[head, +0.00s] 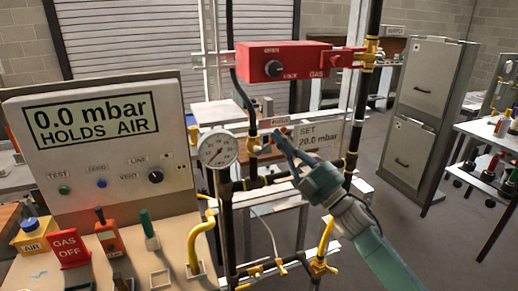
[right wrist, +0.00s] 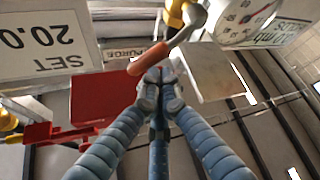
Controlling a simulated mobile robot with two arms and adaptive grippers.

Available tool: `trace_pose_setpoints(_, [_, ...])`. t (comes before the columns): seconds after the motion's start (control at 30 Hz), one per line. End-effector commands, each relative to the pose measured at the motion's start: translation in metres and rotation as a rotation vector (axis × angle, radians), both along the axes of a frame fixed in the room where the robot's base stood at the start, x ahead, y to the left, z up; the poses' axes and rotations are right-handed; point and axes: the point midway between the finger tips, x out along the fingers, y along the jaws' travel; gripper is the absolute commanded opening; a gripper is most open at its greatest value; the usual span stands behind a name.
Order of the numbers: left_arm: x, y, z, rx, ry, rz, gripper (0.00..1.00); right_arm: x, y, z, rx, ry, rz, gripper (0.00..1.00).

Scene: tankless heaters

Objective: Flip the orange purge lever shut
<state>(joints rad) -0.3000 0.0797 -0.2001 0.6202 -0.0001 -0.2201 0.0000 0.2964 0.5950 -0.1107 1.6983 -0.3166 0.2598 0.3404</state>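The orange purge lever (right wrist: 148,58) shows in the right wrist view as an orange grip on a metal arm, slanting up to a valve body with a yellow part (right wrist: 175,12). My right gripper (right wrist: 158,80) is just below the grip in that view, its blue fingertips drawn together with nothing seen between them. Whether they touch the lever I cannot tell. In the head view my right gripper (head: 280,143) reaches up-left to the pipework beside the brass valve (head: 253,141), partly hiding the lever area. My left gripper is not in view.
A round gauge (head: 217,149) stands left of the valve, and a SET 20.0 mbar sign (head: 320,136) hangs close behind the right gripper. A red gas box (head: 287,62) is above. The display panel (head: 95,125) reads 0.0 mbar, HOLDS AIR.

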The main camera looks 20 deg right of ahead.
Motion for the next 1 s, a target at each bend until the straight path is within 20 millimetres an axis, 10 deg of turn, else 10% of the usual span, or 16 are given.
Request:
trace_pose_setpoints(0.6, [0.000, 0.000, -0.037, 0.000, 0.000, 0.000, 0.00, 0.001, -0.019, -0.033, 0.525, 0.022, -0.001, 0.00])
trace_pose_setpoints(1.0, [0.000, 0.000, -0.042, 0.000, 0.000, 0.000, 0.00, 0.001, -0.022, -0.040, 0.537, 0.021, -0.001, 0.00])
